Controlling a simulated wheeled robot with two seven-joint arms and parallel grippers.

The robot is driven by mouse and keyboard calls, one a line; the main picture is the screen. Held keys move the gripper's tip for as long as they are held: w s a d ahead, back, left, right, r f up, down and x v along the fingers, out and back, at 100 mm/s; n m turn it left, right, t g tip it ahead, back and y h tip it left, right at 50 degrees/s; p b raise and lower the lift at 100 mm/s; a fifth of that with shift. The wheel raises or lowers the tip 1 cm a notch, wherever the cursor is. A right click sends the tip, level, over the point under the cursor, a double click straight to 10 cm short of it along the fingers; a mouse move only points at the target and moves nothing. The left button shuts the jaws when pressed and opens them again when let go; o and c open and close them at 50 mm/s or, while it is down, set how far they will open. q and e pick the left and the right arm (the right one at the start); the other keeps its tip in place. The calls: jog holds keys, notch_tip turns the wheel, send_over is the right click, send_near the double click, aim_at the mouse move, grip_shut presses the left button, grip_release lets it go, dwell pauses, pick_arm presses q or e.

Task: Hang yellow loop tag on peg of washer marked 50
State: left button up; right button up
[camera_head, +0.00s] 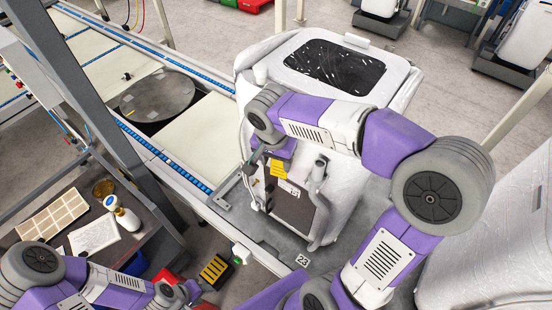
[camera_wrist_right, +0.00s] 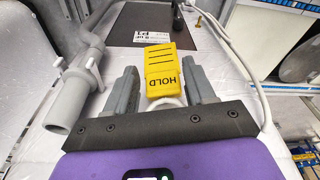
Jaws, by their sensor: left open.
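The yellow tag (camera_wrist_right: 163,68) reads HOLD and has a white loop (camera_wrist_right: 168,102) at its near end. It is at the front of a white-wrapped washer (camera_head: 340,135), and also shows in the head view (camera_head: 278,169). My right gripper (camera_wrist_right: 162,80) has its fingers either side of the tag and loop, with a visible gap on the left. Whether the loop is around a peg is hidden. A plate marked 23 (camera_head: 303,260) lies by this washer; no 50 is readable. My left gripper (camera_head: 188,291) is open and empty at the lower left.
A grey drain pipe (camera_wrist_right: 70,95) and cables run beside the tag. A dark panel (camera_head: 293,203) is on the washer front. A yellow-and-black block (camera_head: 215,271) is near my left gripper. A workbench with a tray (camera_head: 52,216) and bottle (camera_head: 122,213) stands left; a conveyor (camera_head: 190,180) runs behind.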

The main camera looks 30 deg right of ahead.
jog(key=o, duration=0.3)
notch_tip(320, 180, up, 8)
jog(key=a, duration=0.1)
jog(key=shift+s+f, duration=0.25)
jog(key=shift+s, duration=0.15)
